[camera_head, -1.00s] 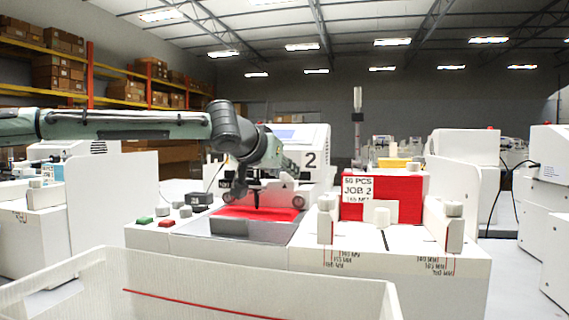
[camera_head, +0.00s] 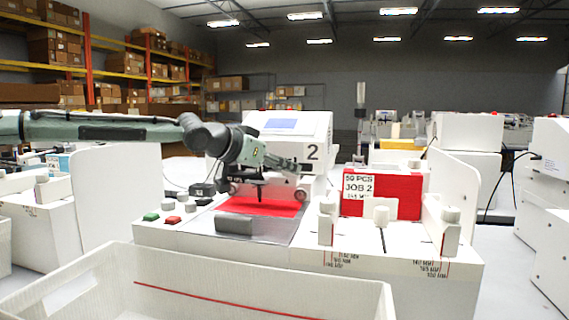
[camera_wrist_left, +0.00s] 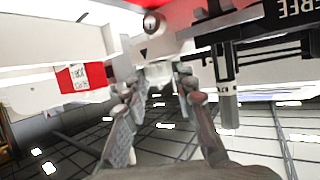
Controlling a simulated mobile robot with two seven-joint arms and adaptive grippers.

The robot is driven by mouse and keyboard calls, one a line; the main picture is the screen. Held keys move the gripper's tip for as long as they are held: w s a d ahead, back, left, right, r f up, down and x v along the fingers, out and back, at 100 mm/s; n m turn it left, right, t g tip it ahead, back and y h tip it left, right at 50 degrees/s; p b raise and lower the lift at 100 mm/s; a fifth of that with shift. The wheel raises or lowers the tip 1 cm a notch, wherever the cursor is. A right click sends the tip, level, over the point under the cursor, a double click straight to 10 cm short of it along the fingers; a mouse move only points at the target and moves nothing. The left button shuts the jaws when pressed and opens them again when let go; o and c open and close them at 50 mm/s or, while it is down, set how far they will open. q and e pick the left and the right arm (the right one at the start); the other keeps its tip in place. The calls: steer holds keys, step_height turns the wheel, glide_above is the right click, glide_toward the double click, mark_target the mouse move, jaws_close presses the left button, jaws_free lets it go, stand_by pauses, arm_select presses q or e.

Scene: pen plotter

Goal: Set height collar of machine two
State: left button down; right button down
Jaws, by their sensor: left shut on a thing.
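Machine two (camera_head: 300,130) is a white plotter marked "2", with a red sheet (camera_head: 266,207) on its grey bed. My left gripper (camera_head: 260,176) is at the machine's carriage, above the red sheet. In the left wrist view, my left gripper (camera_wrist_left: 160,78) has its two grey fingers on either side of a pale round part that looks like the height collar (camera_wrist_left: 158,72). The fingers are shut on it. It sits below a white block with a black triangle mark. A dark holder with a grey cylinder (camera_wrist_left: 226,95) is beside the fingers. The collar's setting cannot be read. My right gripper is out of view.
A white bin (camera_head: 330,299) stands in front. A red stack with a "JOB 2" label (camera_head: 400,190) sits between white guides to the right. Green (camera_head: 151,216) and red (camera_head: 173,220) buttons are on the left of the front. Other white machines stand on both sides.

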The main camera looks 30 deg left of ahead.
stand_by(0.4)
arm_select(q)
steer(key=c, duration=1.2)
jaws_free()
steer(key=v, duration=1.2)
